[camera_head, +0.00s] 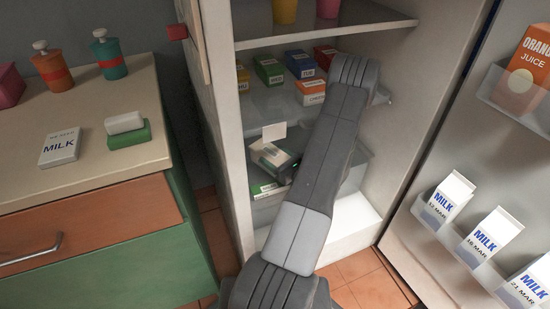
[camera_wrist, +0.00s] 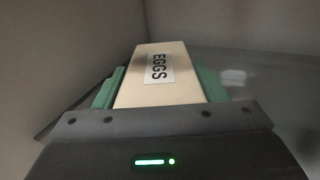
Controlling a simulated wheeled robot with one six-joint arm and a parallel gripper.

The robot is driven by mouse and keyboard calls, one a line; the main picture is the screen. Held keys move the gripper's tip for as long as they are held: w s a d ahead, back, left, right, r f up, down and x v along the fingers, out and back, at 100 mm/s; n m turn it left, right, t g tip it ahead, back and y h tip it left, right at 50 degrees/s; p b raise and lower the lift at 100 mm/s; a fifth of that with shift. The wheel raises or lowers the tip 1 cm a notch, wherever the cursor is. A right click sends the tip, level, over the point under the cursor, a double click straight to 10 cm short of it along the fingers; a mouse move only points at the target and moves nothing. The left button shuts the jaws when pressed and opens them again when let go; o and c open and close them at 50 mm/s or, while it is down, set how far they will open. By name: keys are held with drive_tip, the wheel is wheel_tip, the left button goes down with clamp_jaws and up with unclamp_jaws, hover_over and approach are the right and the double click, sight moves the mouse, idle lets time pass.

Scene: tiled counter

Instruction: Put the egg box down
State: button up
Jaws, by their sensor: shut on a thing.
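The egg box (camera_wrist: 158,93) is a cream box with a white label reading EGGS, seen in the wrist view. My gripper (camera_wrist: 160,82) is shut on it, with a green finger along each side. In the head view my gripper (camera_head: 274,157) is inside the fridge, at the left, below the shelf of small cartons. A pale piece shows just above it there, perhaps part of the egg box. My arm covers much of this area. I cannot tell whether the box touches a surface beneath it.
Small coloured cartons (camera_head: 301,66) stand on the shelf above. A green-and-white carton (camera_head: 266,188) lies low in the fridge, near my gripper. The fridge's left wall (camera_head: 228,130) is close. The open door at right holds milk cartons (camera_head: 490,237). A counter (camera_head: 90,120) stands at left.

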drive_tip(key=shift+f, duration=0.15)
drive_tip(key=o, duration=1.4)
drive_tip(key=shift+r, duration=0.25)
drive_tip(key=p+v, duration=0.1)
drive_tip(key=v, duration=1.1)
drive_tip(key=shift+p, duration=0.35)
